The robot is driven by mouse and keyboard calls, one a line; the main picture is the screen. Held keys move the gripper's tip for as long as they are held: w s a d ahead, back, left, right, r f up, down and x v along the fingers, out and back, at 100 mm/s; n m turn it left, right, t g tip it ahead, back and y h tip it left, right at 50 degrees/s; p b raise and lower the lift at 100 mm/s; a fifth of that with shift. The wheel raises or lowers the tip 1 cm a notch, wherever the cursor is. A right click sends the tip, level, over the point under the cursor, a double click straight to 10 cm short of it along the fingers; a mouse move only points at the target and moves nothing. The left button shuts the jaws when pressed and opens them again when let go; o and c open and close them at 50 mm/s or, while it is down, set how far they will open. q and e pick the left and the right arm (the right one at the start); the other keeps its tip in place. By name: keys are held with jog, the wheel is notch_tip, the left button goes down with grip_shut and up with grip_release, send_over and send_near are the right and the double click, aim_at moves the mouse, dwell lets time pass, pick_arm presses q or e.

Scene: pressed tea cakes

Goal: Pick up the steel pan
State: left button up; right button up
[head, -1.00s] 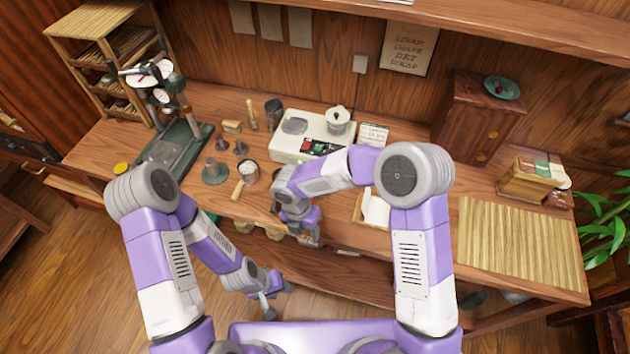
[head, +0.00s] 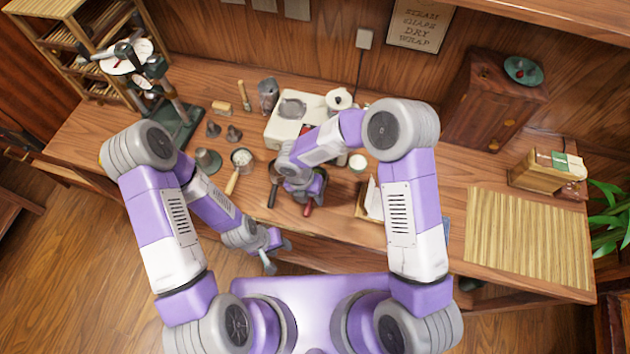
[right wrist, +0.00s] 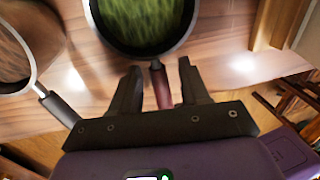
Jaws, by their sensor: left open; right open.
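A round pan with a bright metal rim and dark red handle holds green leaves in the right wrist view (right wrist: 143,18). In the head view its red handle (head: 308,211) shows below my right gripper, which hides much of the pan. A second metal-rimmed pan (right wrist: 14,62), brownish inside with a dark handle, lies to its left; that handle (head: 272,195) also shows in the head view. My right gripper (right wrist: 160,72) is open, its fingers on either side of the red handle, not closed on it. My left gripper (head: 275,256) is open and empty near the table's front edge.
A white scale (head: 283,134) and lidded pot (head: 339,100) stand behind. A tray with white paper (head: 371,198) is close on the right. A slatted mat (head: 530,240) lies far right.

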jog(key=shift+f, duration=0.35)
jog(key=shift+c, duration=0.4)
grip_shut()
jog(key=shift+r, duration=0.1)
